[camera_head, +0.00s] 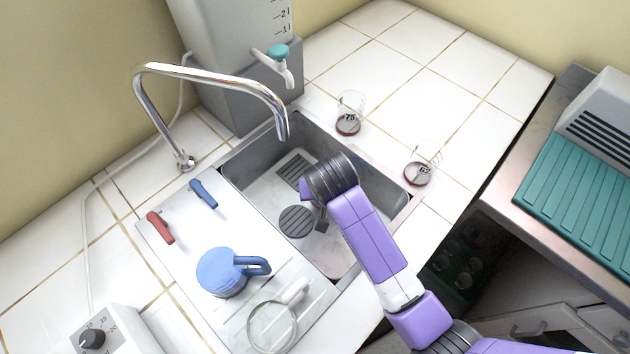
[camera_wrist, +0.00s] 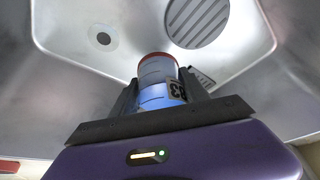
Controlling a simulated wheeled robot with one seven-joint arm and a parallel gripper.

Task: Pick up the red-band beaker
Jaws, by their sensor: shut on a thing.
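In the wrist view, my gripper (camera_wrist: 160,88) is shut on a clear beaker (camera_wrist: 157,74) with a red band at its far end. The beaker is held over the grey sink (camera_wrist: 245,58). In the head view, my gripper (camera_head: 321,221) is over the sink basin, and the beaker is hidden behind my arm.
A faucet (camera_head: 210,72) arches over the basin. A blue jug (camera_head: 222,273) and a round glass (camera_head: 272,326) sit on the drainboard.

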